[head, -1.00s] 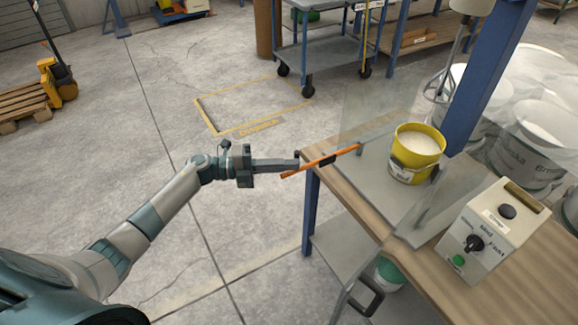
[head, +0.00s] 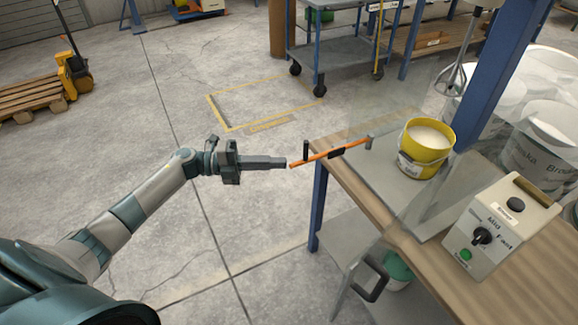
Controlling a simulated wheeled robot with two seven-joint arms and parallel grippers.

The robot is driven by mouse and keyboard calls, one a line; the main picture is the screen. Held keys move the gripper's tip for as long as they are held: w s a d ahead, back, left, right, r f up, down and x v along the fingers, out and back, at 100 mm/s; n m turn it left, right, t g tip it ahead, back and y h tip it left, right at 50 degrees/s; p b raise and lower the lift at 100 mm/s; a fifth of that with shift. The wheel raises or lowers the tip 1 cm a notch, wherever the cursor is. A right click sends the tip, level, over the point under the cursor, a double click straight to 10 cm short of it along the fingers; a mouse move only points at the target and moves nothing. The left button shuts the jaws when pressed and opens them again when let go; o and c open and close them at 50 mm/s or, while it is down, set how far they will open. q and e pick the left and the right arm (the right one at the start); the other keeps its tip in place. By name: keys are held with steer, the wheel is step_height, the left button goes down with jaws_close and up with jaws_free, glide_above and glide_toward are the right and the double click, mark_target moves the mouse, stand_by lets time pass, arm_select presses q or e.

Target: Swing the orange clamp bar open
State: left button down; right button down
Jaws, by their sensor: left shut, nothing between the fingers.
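The orange clamp bar (head: 320,157) is a thin rod reaching out over the left edge of the workbench, with a dark block on it and a dark upright post near its outer part. Its inner end lies near the yellow bucket (head: 424,148), which holds white material. My left gripper (head: 286,162) is shut and empty. Its tip is close beside the bar's outer end; I cannot tell whether they touch. My right gripper is not in view.
A clear guard panel (head: 425,110) stands around the bucket. A control box (head: 500,230) with a knob and green button sits on the wooden bench (head: 350,190). A blue post (head: 495,75) rises behind. Open floor lies left of the bench.

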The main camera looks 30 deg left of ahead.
arm_select(q)
steer(key=shift+v, duration=1.4)
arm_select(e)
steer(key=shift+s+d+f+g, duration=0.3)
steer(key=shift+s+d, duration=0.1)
arm_select(q)
steer(key=shift+w+a, duration=0.1)
steer(key=shift+w, duration=0.05)
steer(key=shift+f, duration=0.1)
